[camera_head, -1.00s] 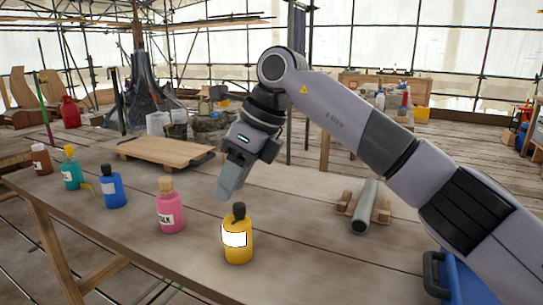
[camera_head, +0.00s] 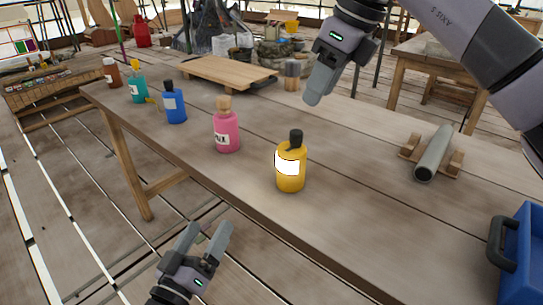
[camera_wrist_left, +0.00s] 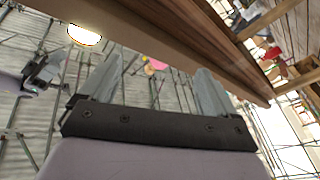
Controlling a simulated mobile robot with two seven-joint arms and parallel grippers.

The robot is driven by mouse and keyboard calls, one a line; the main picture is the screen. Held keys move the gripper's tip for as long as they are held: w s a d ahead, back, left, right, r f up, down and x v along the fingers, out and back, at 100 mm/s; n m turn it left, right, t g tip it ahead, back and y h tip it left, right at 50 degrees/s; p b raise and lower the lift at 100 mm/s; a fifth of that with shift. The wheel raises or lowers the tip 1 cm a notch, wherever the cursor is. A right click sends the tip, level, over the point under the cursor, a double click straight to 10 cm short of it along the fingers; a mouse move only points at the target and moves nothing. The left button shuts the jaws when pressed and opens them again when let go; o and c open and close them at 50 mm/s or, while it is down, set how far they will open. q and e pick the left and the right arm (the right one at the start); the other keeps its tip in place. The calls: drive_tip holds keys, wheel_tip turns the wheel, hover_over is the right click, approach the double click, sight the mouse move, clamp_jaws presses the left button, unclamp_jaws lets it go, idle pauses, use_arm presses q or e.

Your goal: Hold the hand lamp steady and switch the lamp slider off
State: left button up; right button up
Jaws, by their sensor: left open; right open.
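The hand lamp looks to be the yellow bottle-shaped body (camera_head: 291,180) with a black top and a bright white, glowing panel. It stands upright on the table; its glowing part also shows at the top left of the left wrist view (camera_wrist_left: 84,36). I cannot make out the slider. My left gripper (camera_head: 210,236) is open and empty, off the table's near edge, in front of and left of the lamp. My right gripper (camera_head: 318,86) is above the table, behind and right of the lamp, touching nothing; its fingers overlap in the head view.
A pink bottle (camera_head: 227,138), a blue bottle (camera_head: 174,107), a teal bottle (camera_head: 137,88) and a brown bottle (camera_head: 111,73) stand along the table. A grey tube (camera_head: 434,153) lies on a wooden cradle. A blue box (camera_head: 520,250) is at right, a wooden board (camera_head: 229,75) at the back.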

sight(280, 159)
use_arm(q)
drive_tip(key=w+d+r+m+g+h, duration=0.1)
drive_tip(key=d+r+m+g+h, duration=0.35)
drive_tip(key=m, duration=0.75)
drive_tip(key=w+d+r+m+g+h, duration=0.2)
drive_tip(key=r+m+h, duration=0.4)
drive_tip(key=m, duration=0.5)
drive_tip(key=w+d+r+m+g+h, duration=0.1)
drive_tip(key=d+r+m+g+h, duration=0.25)
drive_tip(key=r+m, duration=0.6)
drive_tip(key=w+f+m+y, duration=0.1)
drive_tip(key=m+y, duration=0.1)
drive_tip(key=m, duration=0.3)
drive_tip(key=w+d+f+m+g+y, duration=0.1)
drive_tip(key=f+m+y, duration=0.1)
drive_tip(key=m, duration=0.3)
drive_tip(key=w+f+m+y, duration=0.1)
drive_tip(key=f+m+y, duration=0.1)
drive_tip(key=m, duration=0.3)
drive_tip(key=shift+w+d+f+g+y, duration=0.25)
drive_tip(key=shift+g+y, duration=0.05)
drive_tip(key=shift+y, duration=0.1)
drive_tip(key=shift+w+d+f+m+t+y, duration=0.15)
drive_tip(key=shift+f+m+t+y, duration=0.15)
drive_tip(key=shift+y, duration=0.2)
drive_tip(key=shift+w+d+f+m+t+y, duration=0.1)
drive_tip(key=shift+f+m+t+y, duration=0.1)
drive_tip(key=shift+f+m+y, duration=0.25)
drive_tip(key=shift+x, duration=3.55)
drive_tip(key=shift+c, duration=0.4)
